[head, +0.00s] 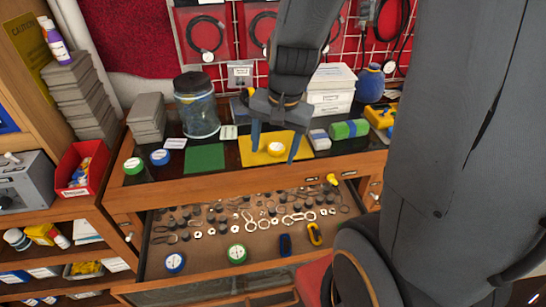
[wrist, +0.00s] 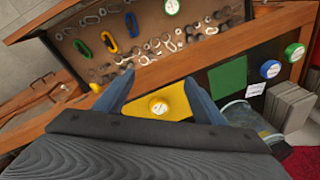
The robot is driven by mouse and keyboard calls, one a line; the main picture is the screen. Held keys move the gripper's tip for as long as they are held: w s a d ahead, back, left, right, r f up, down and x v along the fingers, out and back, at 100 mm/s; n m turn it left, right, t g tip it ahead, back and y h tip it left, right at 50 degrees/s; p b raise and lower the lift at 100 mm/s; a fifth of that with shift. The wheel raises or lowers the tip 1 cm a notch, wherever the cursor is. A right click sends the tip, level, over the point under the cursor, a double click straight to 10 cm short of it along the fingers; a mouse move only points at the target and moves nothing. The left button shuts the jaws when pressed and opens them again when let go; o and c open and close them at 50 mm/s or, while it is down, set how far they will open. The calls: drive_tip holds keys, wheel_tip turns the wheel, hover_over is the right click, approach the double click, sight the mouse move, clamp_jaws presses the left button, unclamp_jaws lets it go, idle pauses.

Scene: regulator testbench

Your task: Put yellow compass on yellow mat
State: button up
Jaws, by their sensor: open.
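The yellow compass (head: 276,149) is a small round piece with a pale top. It appears to rest on the yellow mat (head: 248,158), on the dark bench top. In the wrist view the compass (wrist: 158,107) lies over the yellow mat (wrist: 177,101), between my fingers. My gripper (head: 273,156) has its two blue fingers spread, one on each side of the compass, with gaps visible in the wrist view (wrist: 159,78). The fingers hold nothing. Their exact height above the mat is hard to tell.
A green mat (head: 205,158) lies left of the yellow one, with blue (head: 160,157) and green (head: 133,165) round pieces farther left. A glass jar (head: 197,106) stands behind. The open drawer (head: 200,260) in front holds many small parts. A green-wrapped roll (head: 349,129) lies right.

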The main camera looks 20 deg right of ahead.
drive_tip(key=s+n, duration=0.1)
drive_tip(key=n, duration=0.1)
drive_tip(key=s+a+n, duration=0.1)
drive_tip(key=n, duration=0.2)
drive_tip(key=s+a+n, duration=0.1)
drive_tip(key=s+n, duration=0.1)
drive_tip(key=n, duration=0.1)
drive_tip(key=shift+r+h, duration=0.15)
drive_tip(key=shift+h, duration=0.25)
drive_tip(key=shift+g, duration=0.3)
wheel_tip(320, 180, down, 4)
drive_tip(key=b, duration=0.4)
drive_tip(key=shift+f, duration=0.25)
